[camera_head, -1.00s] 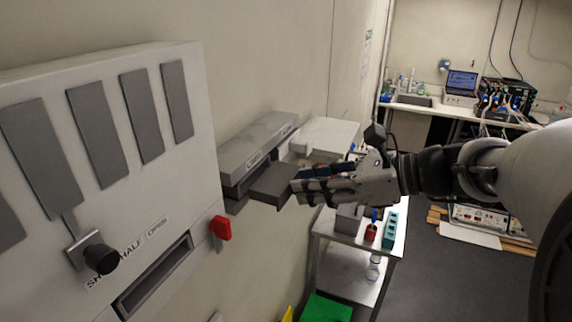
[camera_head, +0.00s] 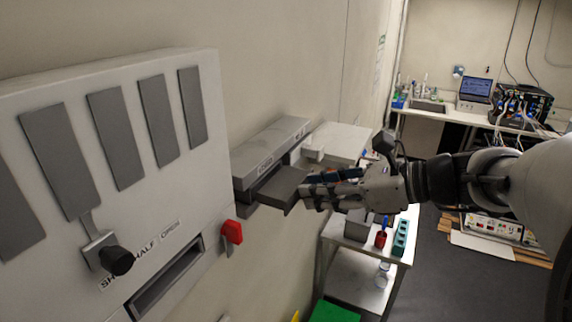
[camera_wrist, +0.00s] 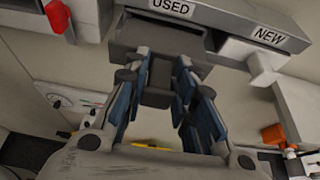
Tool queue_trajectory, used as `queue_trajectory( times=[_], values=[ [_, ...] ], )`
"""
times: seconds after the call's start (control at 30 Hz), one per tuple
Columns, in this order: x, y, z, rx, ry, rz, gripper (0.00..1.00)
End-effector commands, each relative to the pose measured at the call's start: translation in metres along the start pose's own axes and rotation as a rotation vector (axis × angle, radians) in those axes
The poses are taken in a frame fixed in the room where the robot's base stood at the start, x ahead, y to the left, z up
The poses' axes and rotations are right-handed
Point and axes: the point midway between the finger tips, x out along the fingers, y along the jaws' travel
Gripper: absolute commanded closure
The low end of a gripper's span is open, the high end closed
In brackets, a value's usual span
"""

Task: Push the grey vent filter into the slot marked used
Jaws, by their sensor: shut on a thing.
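The grey vent filter (camera_head: 282,186) is a flat dark grey block. It sticks partway out of the slot under the USED label on a grey wall holder (camera_head: 270,148). In the wrist view the filter (camera_wrist: 158,88) is between my fingers, and its far end is hidden inside the slot (camera_wrist: 160,36) marked USED. My gripper (camera_head: 305,190) is shut on the filter's outer end. In the wrist view the blue-padded fingers of my gripper (camera_wrist: 160,95) lie on both sides of it. How deep the filter sits cannot be seen.
A white block (camera_wrist: 262,66) sticks out under the NEW label, right of the used slot. A white wall panel with grey plates (camera_head: 110,180), a black knob (camera_head: 117,261) and a red handle (camera_head: 232,232) stands at left. A cart (camera_head: 335,232) is below.

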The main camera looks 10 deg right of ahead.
Motion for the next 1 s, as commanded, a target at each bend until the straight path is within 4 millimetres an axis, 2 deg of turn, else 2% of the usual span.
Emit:
queue_trajectory(
  times=[1.0],
  values=[
    [0.011,0.0,0.005,0.0,0.0,0.0,1.0]
  ],
)
